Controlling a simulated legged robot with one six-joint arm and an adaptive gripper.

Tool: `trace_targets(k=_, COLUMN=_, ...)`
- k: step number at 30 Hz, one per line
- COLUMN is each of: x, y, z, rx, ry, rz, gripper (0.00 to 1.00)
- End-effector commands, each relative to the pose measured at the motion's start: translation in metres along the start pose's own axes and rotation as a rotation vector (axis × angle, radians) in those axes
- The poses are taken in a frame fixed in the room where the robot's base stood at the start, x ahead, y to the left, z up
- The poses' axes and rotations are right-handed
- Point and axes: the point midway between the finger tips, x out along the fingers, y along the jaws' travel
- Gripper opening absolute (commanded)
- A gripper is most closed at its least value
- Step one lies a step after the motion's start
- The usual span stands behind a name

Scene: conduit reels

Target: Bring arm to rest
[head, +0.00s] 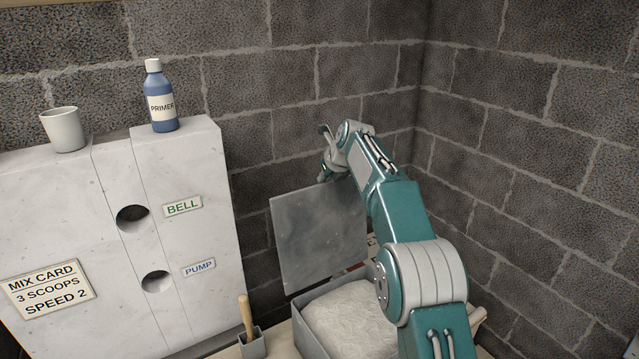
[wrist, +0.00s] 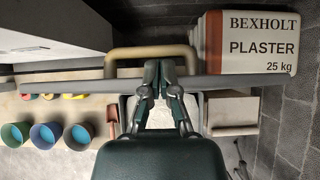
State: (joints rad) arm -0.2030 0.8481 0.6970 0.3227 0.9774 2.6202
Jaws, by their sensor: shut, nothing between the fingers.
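My gripper (head: 326,172) is at the end of my raised, bent arm, by the top edge of a grey panel (head: 318,238). In the wrist view my gripper (wrist: 164,72) has its fingers together with nothing between them. The panel stands upright at the back of a grey bin (head: 312,338) of pale powder (head: 350,318). The panel shows almost edge-on as a grey bar (wrist: 60,87) in the wrist view. I cannot tell whether the fingers touch it.
A pale cabinet (head: 190,225) at left carries a white cup (head: 64,130) and a blue primer bottle (head: 160,100). Block walls close in behind and right. In the wrist view are a plaster bag (wrist: 250,45), a tan handle (wrist: 150,52), a red scoop (wrist: 113,115) and several coloured cups (wrist: 47,137).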

Motion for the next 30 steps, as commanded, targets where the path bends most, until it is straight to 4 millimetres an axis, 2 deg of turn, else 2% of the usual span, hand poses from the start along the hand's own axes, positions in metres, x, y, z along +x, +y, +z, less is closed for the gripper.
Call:
trace_targets(k=1, x=-0.012, y=0.000, z=0.001, rx=0.001, ry=-0.002, rz=-0.001, gripper=0.00)
trace_targets(k=9, x=-0.062, y=-0.001, z=0.001, rx=0.000, ry=-0.002, rz=-0.002, gripper=0.00)
trace_targets(k=17, x=-0.083, y=0.000, z=-0.001, rx=-0.016, ry=0.003, rz=-0.003, gripper=0.00)
trace_targets(k=20, x=-0.099, y=0.001, z=-0.006, rx=-0.092, ry=0.011, rz=-0.013, gripper=0.00)
trace_targets(k=23, x=-0.124, y=0.002, z=-0.016, rx=-0.229, ry=0.026, rz=-0.031, gripper=0.00)
trace_targets(k=30, x=-0.182, y=0.011, z=-0.054, rx=-0.594, ry=0.082, rz=-0.056, gripper=0.00)
